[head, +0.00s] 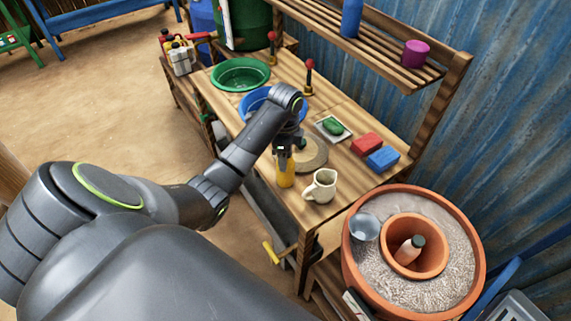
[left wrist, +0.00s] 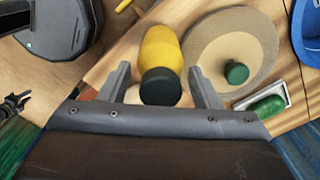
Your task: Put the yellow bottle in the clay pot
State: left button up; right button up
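The yellow bottle (head: 286,174) with a dark cap stands near the front edge of the wooden table, beside the white jug. My left gripper (head: 288,146) is over it. In the left wrist view the bottle (left wrist: 162,52) lies between the two spread fingers of my left gripper (left wrist: 163,88), with a gap visible on each side. The clay pot (head: 476,262) stands at the table's right end. It holds pale sand around a smaller inner clay pot (head: 394,232), which contains a pinkish bottle with a dark cap (head: 408,251). My right gripper is not in view.
A white jug (head: 321,187) stands right of the bottle. A round disc (head: 314,152), green item on a small tray (head: 333,127), red block (head: 366,145) and blue block (head: 382,159) are behind. A metal cup (head: 364,227) sits in the sand. A slatted shelf (head: 385,50) overhangs the back.

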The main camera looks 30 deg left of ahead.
pick_arm(q)
grip_shut()
jog(key=shift+r, duration=0.1)
